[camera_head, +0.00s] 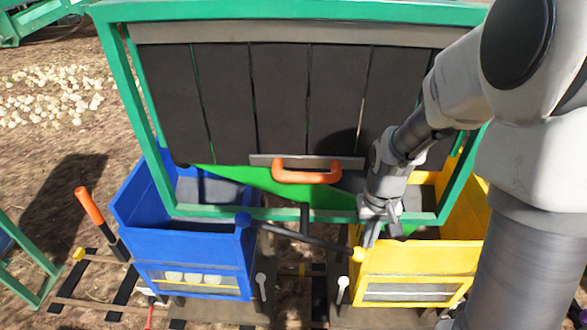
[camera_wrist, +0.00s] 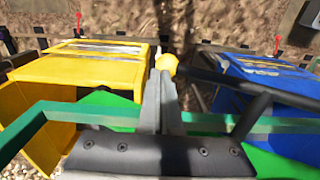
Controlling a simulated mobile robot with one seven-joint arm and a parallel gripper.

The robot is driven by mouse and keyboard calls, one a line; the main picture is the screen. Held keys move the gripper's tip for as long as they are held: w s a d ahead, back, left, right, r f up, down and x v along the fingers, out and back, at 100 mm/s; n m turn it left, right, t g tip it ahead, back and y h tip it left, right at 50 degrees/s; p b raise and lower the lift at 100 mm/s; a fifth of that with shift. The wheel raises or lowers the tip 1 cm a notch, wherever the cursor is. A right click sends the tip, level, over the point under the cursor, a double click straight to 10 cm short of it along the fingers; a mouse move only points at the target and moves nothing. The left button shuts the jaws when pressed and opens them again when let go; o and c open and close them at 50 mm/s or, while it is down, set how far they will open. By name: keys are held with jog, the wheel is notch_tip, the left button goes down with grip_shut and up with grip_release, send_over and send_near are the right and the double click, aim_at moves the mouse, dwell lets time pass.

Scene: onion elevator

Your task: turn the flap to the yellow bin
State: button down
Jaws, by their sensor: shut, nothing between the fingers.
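The flap's dark crossbar lever (camera_head: 305,237) has a blue knob (camera_head: 243,218) over the blue bin (camera_head: 185,248) and a yellow knob (camera_head: 358,254) beside the yellow bin (camera_head: 415,257). In the picture the blue end is higher and the yellow end lower. A green sloped panel (camera_head: 265,185), perhaps the flap, shows behind the frame. My gripper (camera_head: 369,240) is shut and empty, pointing down just by the yellow knob. In the wrist view, my fingertips (camera_wrist: 160,75) are right beside the yellow knob (camera_wrist: 167,63); I cannot tell whether they touch.
A green frame (camera_head: 118,75) with dark hanging strips stands behind the lever, with an orange handle (camera_head: 306,177) low in its middle. The frame's lower rail passes close to my gripper. An orange-handled lever (camera_head: 90,207) stands at left. Pale onions (camera_head: 50,92) lie on the ground.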

jog(key=s+r+p, duration=0.3)
jog(key=s+r, duration=0.1)
jog(key=shift+s+r, duration=0.35)
jog(key=shift+r, duration=0.05)
jog(key=s+r+t, duration=0.2)
jog(key=s+r, duration=0.2)
jog(key=r, duration=0.5)
jog(key=s+r+t, duration=0.3)
jog(key=s+r, duration=0.2)
jog(key=r, duration=0.5)
jog(key=shift+r+t, duration=0.3)
dwell(0.3)
